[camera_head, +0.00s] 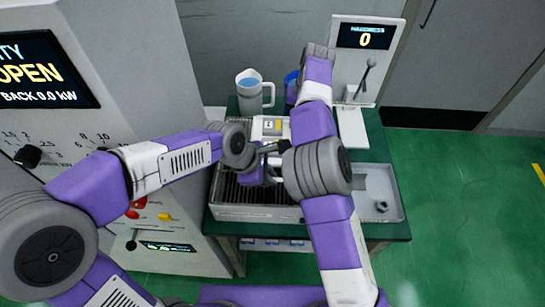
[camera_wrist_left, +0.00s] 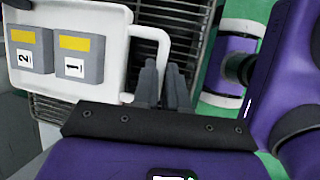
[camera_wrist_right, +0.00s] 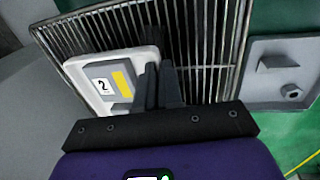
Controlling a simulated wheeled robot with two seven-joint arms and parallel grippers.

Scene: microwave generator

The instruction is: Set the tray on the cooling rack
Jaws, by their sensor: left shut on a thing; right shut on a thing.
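The white tray (camera_wrist_left: 118,70) carries two grey boxes, labelled 1 (camera_wrist_left: 80,58) and 2 (camera_wrist_left: 28,50). My left gripper (camera_wrist_left: 165,75) is shut on its handle beside box 1. My right gripper (camera_wrist_right: 158,75) is shut on the handle at the other end, beside box 2, which also shows in the right wrist view (camera_wrist_right: 108,83). The wire cooling rack (camera_wrist_right: 210,50) lies beneath the tray. I cannot tell whether they touch. In the head view the tray is largely hidden by my arms, and the rack (camera_head: 228,190) shows below it. My right fingers are hidden there.
A jug (camera_head: 250,95) of blue liquid stands behind the rack. A scale-like device (camera_head: 355,90) with display 0 and a lever stands back right. A grey shallow pan (camera_head: 385,180) is right of the rack on the green table (camera_head: 390,140). A large cabinet reading OPEN (camera_head: 40,60) stands left.

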